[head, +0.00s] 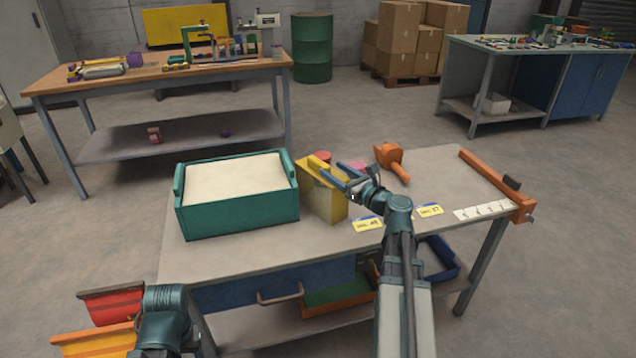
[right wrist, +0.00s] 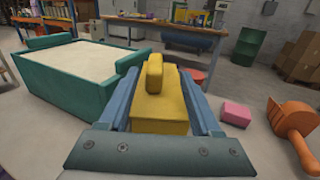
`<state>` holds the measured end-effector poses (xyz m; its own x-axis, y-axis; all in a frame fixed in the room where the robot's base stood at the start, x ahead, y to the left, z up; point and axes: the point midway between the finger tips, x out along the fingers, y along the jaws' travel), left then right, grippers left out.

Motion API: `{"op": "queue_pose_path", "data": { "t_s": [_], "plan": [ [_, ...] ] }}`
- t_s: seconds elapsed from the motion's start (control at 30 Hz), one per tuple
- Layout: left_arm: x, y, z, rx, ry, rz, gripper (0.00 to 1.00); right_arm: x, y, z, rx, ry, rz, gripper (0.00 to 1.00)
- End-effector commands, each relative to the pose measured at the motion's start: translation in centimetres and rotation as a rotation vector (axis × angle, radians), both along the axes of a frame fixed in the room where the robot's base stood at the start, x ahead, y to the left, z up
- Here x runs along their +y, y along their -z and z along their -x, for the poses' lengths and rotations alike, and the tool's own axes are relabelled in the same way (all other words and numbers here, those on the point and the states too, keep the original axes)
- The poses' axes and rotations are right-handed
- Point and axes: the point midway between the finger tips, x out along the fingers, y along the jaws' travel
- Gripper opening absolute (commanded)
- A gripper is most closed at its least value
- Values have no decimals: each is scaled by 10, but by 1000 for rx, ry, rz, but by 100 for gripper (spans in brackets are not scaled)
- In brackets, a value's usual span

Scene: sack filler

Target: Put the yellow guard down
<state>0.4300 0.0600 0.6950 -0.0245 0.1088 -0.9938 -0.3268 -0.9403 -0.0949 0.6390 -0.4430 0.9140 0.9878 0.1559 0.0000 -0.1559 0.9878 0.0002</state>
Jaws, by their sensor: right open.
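The yellow guard (head: 323,200) stands on the workbench, just right of the green bin. In the right wrist view the yellow guard (right wrist: 160,118) is a block with a raised grip on top, lying between my fingers. My right gripper (head: 332,172) is open at the top of the guard, with one finger on each side of it. In the right wrist view a gap shows beside the raised grip; I cannot tell whether the fingers touch the guard lower down. My left arm shows at the lower left, but its gripper is out of view.
The green bin (head: 240,215) of pale powder stands left of the guard. A pink block (head: 358,167), a red round thing (head: 322,156) and an orange scoop (head: 391,160) lie behind. An orange rail (head: 490,182) edges the right side.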

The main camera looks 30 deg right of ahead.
Motion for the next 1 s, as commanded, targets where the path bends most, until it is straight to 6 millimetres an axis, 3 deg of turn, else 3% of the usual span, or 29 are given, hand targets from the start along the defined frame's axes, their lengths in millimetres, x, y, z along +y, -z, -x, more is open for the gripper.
{"op": "queue_pose_path", "data": {
  "t_s": [0.17,0.5,0.73,0.77,1.0],
  "plan": [
    [0,0,0,0,0,0,60,2,0,-6,0,-1,0,65],
    [0,1,0,0,0,0,60,14,0,-49,0,-2,0,65],
    [0,1,0,0,0,0,60,15,0,-50,0,0,1,65],
    [0,1,0,0,0,0,60,15,0,-50,0,0,1,63],
    [0,1,0,0,0,0,60,15,0,-50,0,0,0,20]
  ]
}}
